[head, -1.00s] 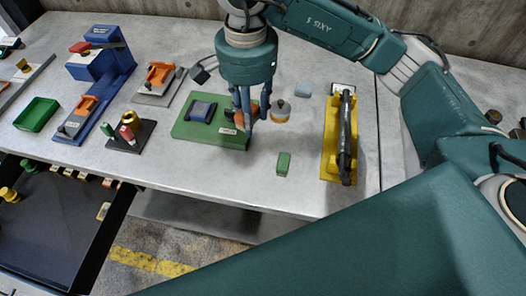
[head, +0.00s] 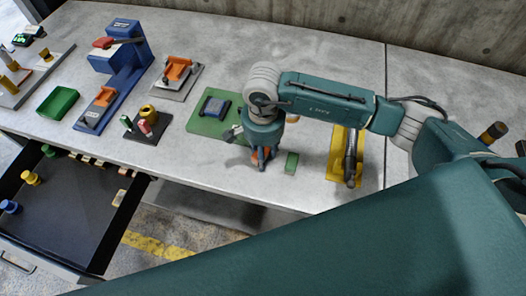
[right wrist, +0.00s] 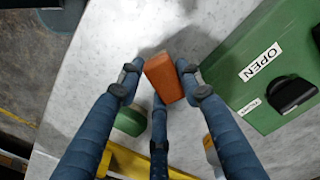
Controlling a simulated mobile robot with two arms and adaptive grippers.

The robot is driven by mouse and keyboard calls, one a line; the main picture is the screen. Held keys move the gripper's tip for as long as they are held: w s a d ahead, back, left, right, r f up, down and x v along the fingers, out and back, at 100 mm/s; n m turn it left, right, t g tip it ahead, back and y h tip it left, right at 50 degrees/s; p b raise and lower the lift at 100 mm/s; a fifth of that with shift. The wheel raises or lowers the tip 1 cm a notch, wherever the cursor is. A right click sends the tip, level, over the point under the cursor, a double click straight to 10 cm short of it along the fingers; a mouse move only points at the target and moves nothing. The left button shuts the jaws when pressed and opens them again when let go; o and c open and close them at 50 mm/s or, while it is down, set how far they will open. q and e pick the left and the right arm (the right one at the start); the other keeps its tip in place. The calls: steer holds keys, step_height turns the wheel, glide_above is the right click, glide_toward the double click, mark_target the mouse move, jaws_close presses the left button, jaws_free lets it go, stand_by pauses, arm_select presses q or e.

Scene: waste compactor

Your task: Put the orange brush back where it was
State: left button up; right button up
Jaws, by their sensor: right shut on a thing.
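My right gripper (head: 262,160) points down over the front part of the table, just left of a small green block (head: 291,162). Its blue fingers are shut on an orange block-shaped piece, which I take for the orange brush (right wrist: 165,78); a bit of it shows between the fingers in the head view (head: 263,153). The green block also shows in the right wrist view (right wrist: 131,121), beside the fingers. The green base plate (head: 203,125) with a dark blue-grey block is behind and left of the gripper; its OPEN label shows in the wrist view. My left gripper is not in view.
A yellow stand (head: 335,172) with a dark bar is to the right. A blue press (head: 129,60), an orange-topped grey fixture (head: 177,75), a dark plate with small pegs (head: 147,127) and a green tray (head: 58,102) are left. An open drawer (head: 70,195) juts out front left.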

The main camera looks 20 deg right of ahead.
steer(key=shift+f, duration=0.2)
steer(key=o, duration=1)
steer(key=shift+r, duration=0.1)
steer(key=shift+r, duration=0.15)
steer(key=shift+w+r, duration=0.1)
steer(key=shift+r, duration=0.1)
step_height(320, 180, up, 12)
steer(key=b, duration=0.4)
steer(key=shift+f, duration=0.2)
